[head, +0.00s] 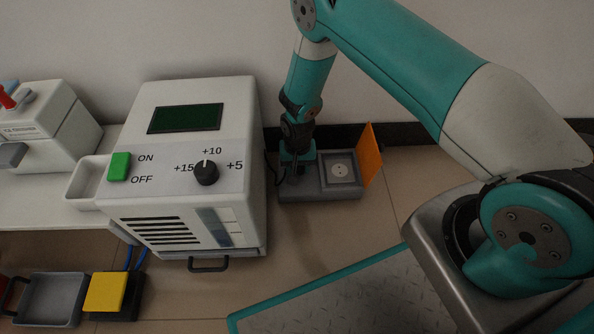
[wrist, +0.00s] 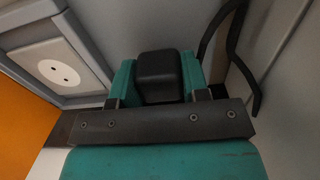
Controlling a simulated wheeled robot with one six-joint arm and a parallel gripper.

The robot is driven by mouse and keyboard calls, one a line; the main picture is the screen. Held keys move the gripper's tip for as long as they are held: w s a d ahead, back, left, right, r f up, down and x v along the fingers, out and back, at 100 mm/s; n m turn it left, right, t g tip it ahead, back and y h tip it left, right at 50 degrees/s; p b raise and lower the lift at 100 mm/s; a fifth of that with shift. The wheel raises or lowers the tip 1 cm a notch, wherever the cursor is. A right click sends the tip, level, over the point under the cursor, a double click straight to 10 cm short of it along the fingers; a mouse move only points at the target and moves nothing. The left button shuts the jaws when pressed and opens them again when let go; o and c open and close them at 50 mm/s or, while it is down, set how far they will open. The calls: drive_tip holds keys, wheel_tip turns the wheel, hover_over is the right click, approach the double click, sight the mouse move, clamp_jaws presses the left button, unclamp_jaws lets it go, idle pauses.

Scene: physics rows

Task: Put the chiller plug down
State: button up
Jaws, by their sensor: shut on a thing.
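The chiller plug (wrist: 158,77) is a black block with rounded edges, held between the two teal fingers of my gripper (wrist: 158,85) in the wrist view. In the head view my gripper (head: 297,165) points down over the left part of a grey floor box, beside the chiller; the plug is mostly hidden there by the gripper. A black cord (wrist: 238,60) shows to the right of the plug in the wrist view. I cannot tell whether the plug touches the box.
The white chiller (head: 190,170) stands close on the left. A yellow pedal (head: 106,292) and a grey tray (head: 50,300) lie lower left. Floor right of the box is clear.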

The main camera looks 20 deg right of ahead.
drive_tip(key=shift+f, duration=0.15)
drive_tip(key=shift+f, duration=0.15)
drive_tip(key=shift+f, duration=0.4)
drive_tip(key=o, duration=1.2)
